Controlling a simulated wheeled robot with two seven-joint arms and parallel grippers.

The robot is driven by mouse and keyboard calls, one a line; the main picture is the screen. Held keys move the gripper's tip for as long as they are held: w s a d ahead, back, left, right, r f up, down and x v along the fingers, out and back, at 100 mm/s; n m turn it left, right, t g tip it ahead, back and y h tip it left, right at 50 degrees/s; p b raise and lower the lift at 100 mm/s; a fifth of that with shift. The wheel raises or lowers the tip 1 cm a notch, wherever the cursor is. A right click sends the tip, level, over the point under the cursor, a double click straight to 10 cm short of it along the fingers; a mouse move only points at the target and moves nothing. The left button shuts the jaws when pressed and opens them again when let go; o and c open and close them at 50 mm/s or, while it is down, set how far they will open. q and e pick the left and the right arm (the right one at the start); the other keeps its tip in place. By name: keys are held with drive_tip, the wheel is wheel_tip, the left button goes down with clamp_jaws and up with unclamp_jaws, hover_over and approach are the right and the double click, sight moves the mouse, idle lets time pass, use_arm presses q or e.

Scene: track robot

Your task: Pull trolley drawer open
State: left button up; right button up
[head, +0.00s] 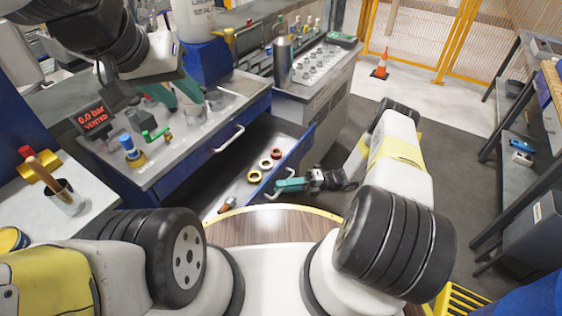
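The blue trolley (199,152) stands ahead of me with a grey top. Its drawer (236,187) is pulled out toward me, and its inside shows. The blue drawer front (297,152) faces right and toward me, with a pale bar handle (267,196) on it. My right gripper (288,185) has teal fingers at this handle and appears shut on it; the fingers partly cover the bar. My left gripper (174,91) is over the trolley top, with teal fingers among items there. Its finger gap is not clear.
Tape rolls (265,163) and a small orange-brown item (227,204) lie in the drawer. A display reading 0.0 bar (95,118), a blue-capped bottle (131,150) and glassware crowd the trolley top. A bench (515,110) stands at right; the grey floor (345,140) between is clear.

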drive_tip(key=v, duration=0.8)
idle(0.4)
wheel_tip(320, 180, up, 28)
drive_tip(key=w+n+g+h, duration=0.1)
drive_tip(key=w+n+h, duration=0.1)
drive_tip(key=n+h, duration=1.15)
drive_tip(key=s+d+r+n+t+h, duration=0.1)
drive_tip(key=s+r+n+t+h, duration=0.2)
drive_tip(key=s+r+n+t, duration=0.7)
drive_tip(key=s+r+n, duration=0.9)
drive_tip(key=shift+d+r+n+h, duration=0.2)
drive_tip(key=shift+r+n+h, duration=0.05)
drive_tip(key=shift+n+h, duration=0.1)
